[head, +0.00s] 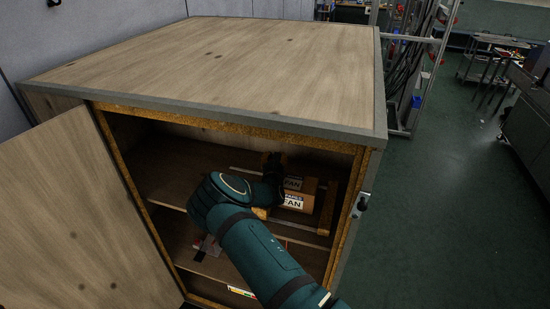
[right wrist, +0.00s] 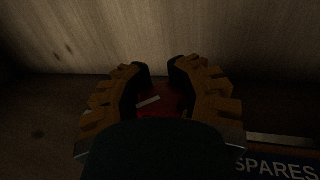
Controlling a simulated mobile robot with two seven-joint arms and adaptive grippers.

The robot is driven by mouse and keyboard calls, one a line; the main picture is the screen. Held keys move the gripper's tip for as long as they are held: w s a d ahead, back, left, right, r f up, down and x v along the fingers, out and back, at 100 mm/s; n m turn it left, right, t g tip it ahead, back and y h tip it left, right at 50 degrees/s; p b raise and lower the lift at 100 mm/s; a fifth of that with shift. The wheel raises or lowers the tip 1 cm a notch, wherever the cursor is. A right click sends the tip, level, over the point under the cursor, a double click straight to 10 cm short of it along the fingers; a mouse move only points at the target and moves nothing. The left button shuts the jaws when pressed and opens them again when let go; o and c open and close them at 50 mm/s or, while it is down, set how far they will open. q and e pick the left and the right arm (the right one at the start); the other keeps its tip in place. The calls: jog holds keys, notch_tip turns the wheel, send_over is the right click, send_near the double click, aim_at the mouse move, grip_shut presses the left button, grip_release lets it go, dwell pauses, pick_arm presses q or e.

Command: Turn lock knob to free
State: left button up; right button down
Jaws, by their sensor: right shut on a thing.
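A dark red, rounded knob (right wrist: 168,102) with a pale line across it shows in the right wrist view. It sits between the two fingers of my right gripper (right wrist: 160,76), which is shut on it. The palm hides its near side. In the head view, my right arm reaches into an open wooden cabinet (head: 210,60), and the right gripper (head: 272,163) is deep inside, above the shelf. The knob cannot be made out in the head view, where the gripper and the dark interior hide it. My left gripper is not in view.
The cabinet door (head: 75,215) is swung open at the left. A latch (head: 361,205) is on the right edge. Small items lie on the lower shelf. Green floor is open at the right.

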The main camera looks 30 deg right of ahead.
jog(key=shift+a+f, duration=0.15)
jog(key=shift+f, duration=0.05)
jog(key=c, duration=0.5)
grip_release()
jog(key=shift+r, duration=0.15)
jog(key=shift+r, duration=0.25)
notch_tip(320, 180, up, 10)
jog(key=shift+f, duration=0.25)
